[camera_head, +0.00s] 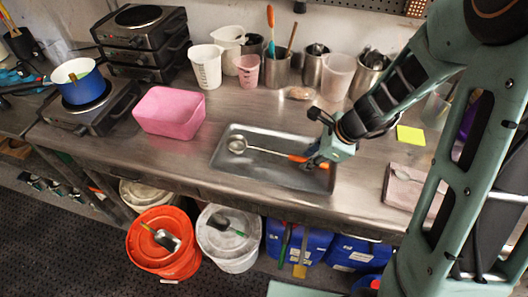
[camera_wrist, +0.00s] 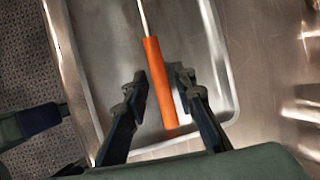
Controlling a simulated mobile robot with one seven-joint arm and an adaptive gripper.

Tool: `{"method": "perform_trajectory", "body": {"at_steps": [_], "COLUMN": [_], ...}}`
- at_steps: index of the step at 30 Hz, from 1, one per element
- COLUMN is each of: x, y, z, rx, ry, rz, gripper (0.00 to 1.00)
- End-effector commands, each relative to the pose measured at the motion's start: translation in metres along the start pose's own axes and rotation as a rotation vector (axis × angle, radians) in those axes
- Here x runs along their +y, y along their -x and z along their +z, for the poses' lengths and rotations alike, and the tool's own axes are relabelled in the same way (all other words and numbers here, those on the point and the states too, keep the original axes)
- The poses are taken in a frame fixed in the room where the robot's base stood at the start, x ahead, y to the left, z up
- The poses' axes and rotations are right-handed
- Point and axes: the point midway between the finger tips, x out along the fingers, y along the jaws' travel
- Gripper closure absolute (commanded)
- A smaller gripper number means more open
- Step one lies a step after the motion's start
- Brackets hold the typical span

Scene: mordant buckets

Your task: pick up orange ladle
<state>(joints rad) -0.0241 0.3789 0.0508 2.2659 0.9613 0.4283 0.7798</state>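The orange ladle lies in a shallow metal tray (camera_head: 225,158) on the steel counter. Its metal bowl (camera_head: 237,144) is at the tray's left side and its orange handle (camera_head: 298,158) points right. My gripper (camera_head: 312,162) is at the handle end, over the tray's right part. In the wrist view the orange handle (camera_wrist: 159,85) runs between the two open dark fingers of my gripper (camera_wrist: 158,85). There is a gap on each side, smaller on the right. The ladle's bowl is out of the wrist view.
A pink bin (camera_head: 170,112) stands left of the tray. Cups and metal canisters (camera_head: 277,68) line the back wall. A yellow note (camera_head: 411,135) and a folded cloth (camera_head: 407,184) lie to the right. An orange bucket (camera_head: 163,243) and a white bucket (camera_head: 228,239) stand below the counter.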

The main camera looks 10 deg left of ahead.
Motion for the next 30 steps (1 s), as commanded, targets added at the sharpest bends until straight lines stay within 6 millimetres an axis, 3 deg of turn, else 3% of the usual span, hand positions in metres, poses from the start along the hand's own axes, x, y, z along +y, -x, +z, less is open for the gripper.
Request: {"method": "perform_trajectory", "body": {"at_steps": [9, 16, 30], "x": [0.0005, 0.0004, -0.0021], "y": [-0.0057, -0.0057, -0.0004], "z": [-0.0001, -0.0005, -0.0003], "rx": [0.0, 0.001, 0.001], "ry": [0.001, 0.001, 0.001], "rz": [0.001, 0.0, 0.0], "gripper": [0.77, 1.0, 1.0]}}
